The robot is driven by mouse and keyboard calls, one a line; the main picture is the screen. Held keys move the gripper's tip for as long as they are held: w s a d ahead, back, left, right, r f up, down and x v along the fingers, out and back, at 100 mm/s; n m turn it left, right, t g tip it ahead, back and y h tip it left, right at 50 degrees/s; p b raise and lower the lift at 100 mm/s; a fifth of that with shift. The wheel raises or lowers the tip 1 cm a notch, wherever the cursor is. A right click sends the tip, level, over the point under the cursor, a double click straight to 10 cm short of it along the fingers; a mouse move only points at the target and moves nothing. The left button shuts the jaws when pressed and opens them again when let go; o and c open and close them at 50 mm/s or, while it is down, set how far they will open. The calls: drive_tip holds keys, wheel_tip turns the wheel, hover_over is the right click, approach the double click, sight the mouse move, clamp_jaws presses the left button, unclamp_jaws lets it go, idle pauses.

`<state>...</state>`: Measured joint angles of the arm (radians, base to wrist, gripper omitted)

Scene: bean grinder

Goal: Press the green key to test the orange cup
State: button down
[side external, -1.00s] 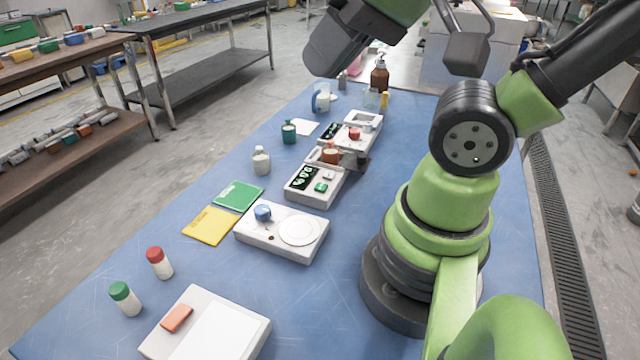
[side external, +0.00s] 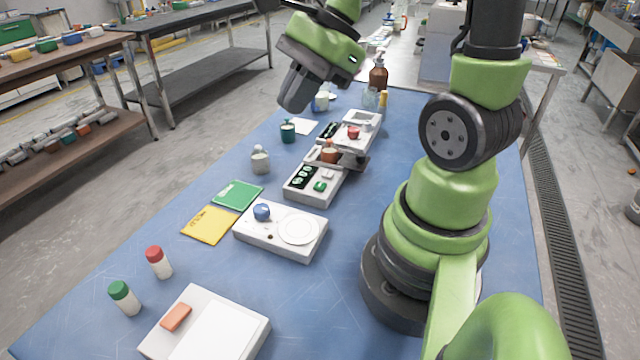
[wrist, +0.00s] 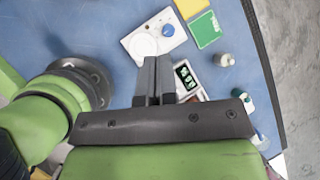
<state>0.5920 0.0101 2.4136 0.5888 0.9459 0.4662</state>
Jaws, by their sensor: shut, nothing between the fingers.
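The green key (side external: 320,186) sits on the front right of a white device with a dark display (side external: 304,176), in the middle of the blue table. The orange cup (side external: 329,155) stands just behind it on a grey platform. In the wrist view the device's display (wrist: 186,76) shows just right of my fingertips; the key and the cup are not clear there. My gripper (wrist: 153,62) is shut and empty. In the side view my gripper (side external: 290,105) hangs in the air, above and left of the device, touching nothing.
A white unit with a round plate and blue knob (side external: 262,212) stands in front of the device. Another white device with a red part (side external: 353,132) stands behind. A grey-white bottle (side external: 260,160) and a teal cup (side external: 288,131) stand to the left. A brown bottle (side external: 378,76) is at the back.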

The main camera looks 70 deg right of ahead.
drive_tip(key=d+f+m, duration=0.4)
drive_tip(key=m, duration=0.3)
drive_tip(key=m+t, duration=0.3)
drive_tip(key=m, duration=0.6)
hover_over(321, 183)
wheel_tip(321, 183, down, 5)
drive_tip(key=shift+r, duration=0.1)
drive_tip(key=shift+y, duration=0.3)
drive_tip(key=shift+f, duration=4.4)
drive_tip(key=shift+f, duration=0.4)
drive_tip(key=shift+f, duration=0.45)
drive_tip(key=shift+r, duration=0.9)
